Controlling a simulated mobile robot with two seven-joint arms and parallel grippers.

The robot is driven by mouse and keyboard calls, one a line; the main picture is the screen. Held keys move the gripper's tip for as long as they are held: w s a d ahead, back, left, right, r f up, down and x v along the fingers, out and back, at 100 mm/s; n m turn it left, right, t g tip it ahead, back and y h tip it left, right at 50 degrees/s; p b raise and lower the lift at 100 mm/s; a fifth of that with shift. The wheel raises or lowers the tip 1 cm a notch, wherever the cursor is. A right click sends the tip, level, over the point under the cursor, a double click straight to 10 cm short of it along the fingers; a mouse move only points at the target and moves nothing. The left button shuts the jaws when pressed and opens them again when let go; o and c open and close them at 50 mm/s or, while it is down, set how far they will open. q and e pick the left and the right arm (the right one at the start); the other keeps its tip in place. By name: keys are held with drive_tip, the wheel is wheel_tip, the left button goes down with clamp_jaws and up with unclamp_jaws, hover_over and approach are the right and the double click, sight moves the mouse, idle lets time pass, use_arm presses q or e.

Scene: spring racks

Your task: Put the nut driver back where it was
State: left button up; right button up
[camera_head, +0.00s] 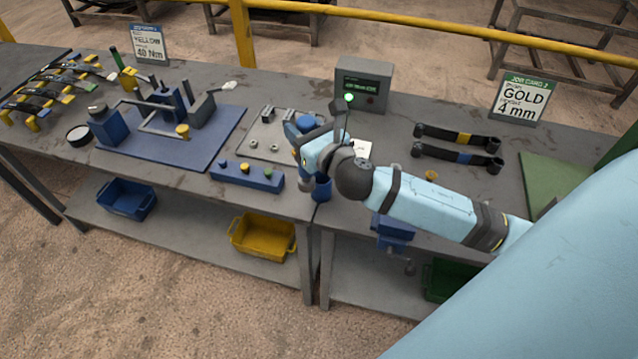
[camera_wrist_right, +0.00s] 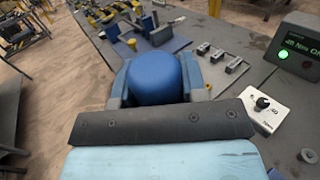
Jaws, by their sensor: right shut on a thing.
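My right gripper (camera_head: 307,150) is over the bench, near the front edge and in front of the grey display box. In the right wrist view its fingers (camera_wrist_right: 156,80) are closed on both sides of a blue rounded thing, which I take to be the nut driver's handle (camera_wrist_right: 155,76). Its shaft and tip are hidden. In the head view a blue rounded part (camera_head: 306,123) shows at the gripper's far side. A dark blue cylinder (camera_head: 322,189) shows just below the gripper at the bench edge; I cannot tell whether they touch. My left gripper is not in view.
A grey display box (camera_head: 364,84) stands behind. A blue block with coloured knobs (camera_head: 247,176) and a grey plate with small parts (camera_head: 262,145) lie left, beside a blue fixture mat (camera_head: 216,150). Dark bars (camera_head: 457,154) and a GOLD 4 mm card (camera_head: 521,98) are right.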

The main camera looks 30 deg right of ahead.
drive_tip(key=w+d+r+b, duration=0.3)
drive_tip(key=w+d+r, duration=0.25)
drive_tip(key=d, duration=0.25)
wheel_tip(320, 180, down, 20)
drive_tip(key=b, duration=0.2)
drive_tip(key=shift+w+f+h, duration=0.25)
drive_tip(key=shift+h, duration=0.05)
drive_tip(key=shift+f, duration=0.15)
drive_tip(key=o, duration=1.1)
drive_tip(key=shift+f, duration=0.1)
drive_tip(key=shift+o, duration=0.5)
